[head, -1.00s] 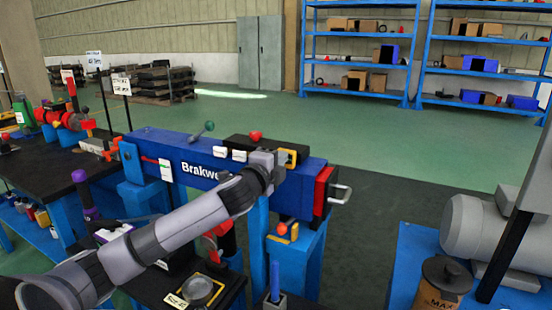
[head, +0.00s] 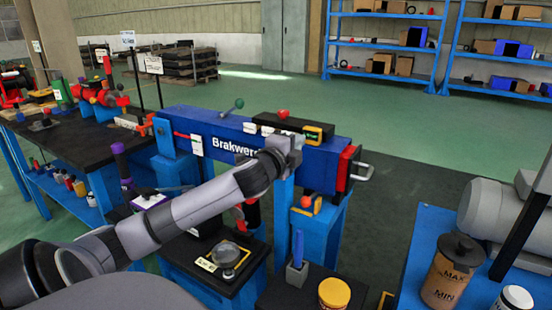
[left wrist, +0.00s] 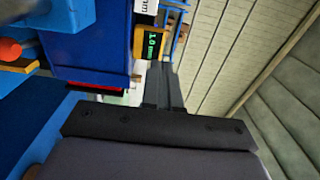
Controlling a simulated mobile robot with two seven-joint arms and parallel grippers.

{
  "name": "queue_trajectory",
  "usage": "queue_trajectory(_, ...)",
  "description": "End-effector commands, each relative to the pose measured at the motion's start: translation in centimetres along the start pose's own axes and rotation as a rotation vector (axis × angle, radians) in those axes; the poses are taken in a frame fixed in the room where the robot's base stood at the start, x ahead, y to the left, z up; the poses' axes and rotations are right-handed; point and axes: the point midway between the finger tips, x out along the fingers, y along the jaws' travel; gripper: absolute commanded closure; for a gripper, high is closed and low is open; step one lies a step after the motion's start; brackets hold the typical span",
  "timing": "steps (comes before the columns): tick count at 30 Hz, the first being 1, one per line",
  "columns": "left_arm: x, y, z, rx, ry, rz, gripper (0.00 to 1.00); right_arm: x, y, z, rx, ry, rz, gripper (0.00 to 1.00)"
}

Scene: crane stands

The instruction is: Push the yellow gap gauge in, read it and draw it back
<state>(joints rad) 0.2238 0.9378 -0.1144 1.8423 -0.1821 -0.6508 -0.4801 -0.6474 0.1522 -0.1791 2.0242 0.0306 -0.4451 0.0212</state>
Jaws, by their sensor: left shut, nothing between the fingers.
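The yellow gap gauge (head: 319,134) sits on top of the right end of a long blue beam (head: 240,135) marked "Brakwer…". In the left wrist view the gauge's yellow-edged dark display (left wrist: 151,42) shows green digits, apparently 1.0 mm, turned sideways. My left gripper (head: 289,147) is in front of the beam, just left of the gauge in the picture. In the left wrist view its fingers (left wrist: 164,85) are together and empty, with their tips close below the display. I cannot tell whether they touch the gauge. My right gripper is not in view.
A red knob (head: 283,113) stands on the black block atop the beam. A metal handle (head: 363,171) sticks out at its right end. An orange-knobbed part (head: 305,203) sits below. A grey motor (head: 500,212) is at right. Open green floor lies behind.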

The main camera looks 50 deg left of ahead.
Motion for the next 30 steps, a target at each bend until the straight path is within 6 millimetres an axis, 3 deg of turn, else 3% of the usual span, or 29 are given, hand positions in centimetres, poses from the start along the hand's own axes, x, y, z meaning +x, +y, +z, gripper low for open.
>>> queue_trajectory(18, -7.1, 0.2, -0.1, 0.0, 0.0, 0.004, 1.0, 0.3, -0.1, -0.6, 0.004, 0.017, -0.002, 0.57)
queue_trajectory(30, -8.5, 0.1, -0.1, 0.0, 0.0, 0.002, 1.0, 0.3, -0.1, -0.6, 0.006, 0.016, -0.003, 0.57)
